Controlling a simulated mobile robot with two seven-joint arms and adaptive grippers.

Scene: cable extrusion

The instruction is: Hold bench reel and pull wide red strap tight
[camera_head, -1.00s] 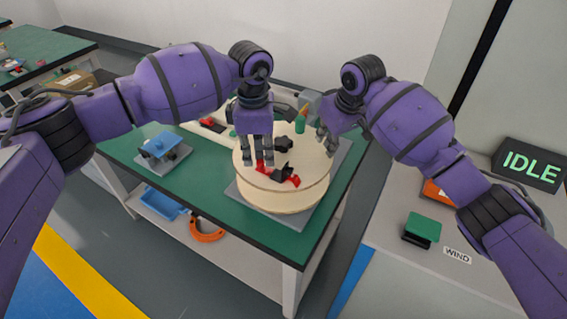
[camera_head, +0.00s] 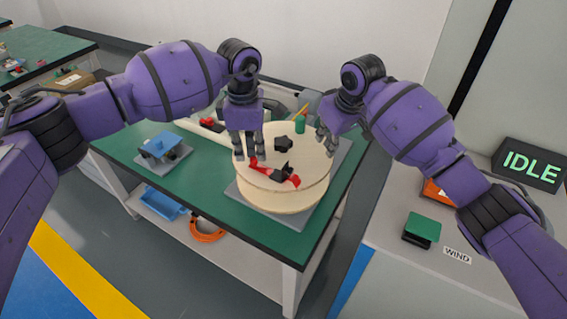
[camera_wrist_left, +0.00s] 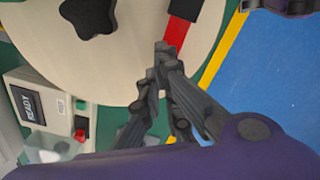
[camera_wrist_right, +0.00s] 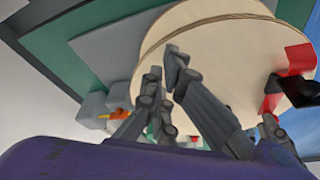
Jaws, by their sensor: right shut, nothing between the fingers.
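The bench reel (camera_head: 283,195) is a pale wooden drum lying flat on a grey plate, with a dark star knob (camera_head: 284,143) at its top centre. The wide red strap (camera_head: 272,174) crosses the near part of its top through a black buckle (camera_head: 284,171). My left gripper (camera_head: 247,156) is at the strap's left end; in the left wrist view the strap (camera_wrist_left: 174,34) runs to its closed fingertips (camera_wrist_left: 160,58). My right gripper (camera_head: 324,150) is shut and empty at the reel's right rim. In the right wrist view I cannot tell whether its fingers (camera_wrist_right: 164,68) touch the reel.
The reel stands on a green-topped bench (camera_head: 205,185), with a blue device (camera_head: 162,148) to its left. Behind are a green and orange item (camera_head: 300,122) and grey fittings. On the right counter are a green-topped block (camera_head: 422,227), a WIND label and an IDLE display (camera_head: 531,164).

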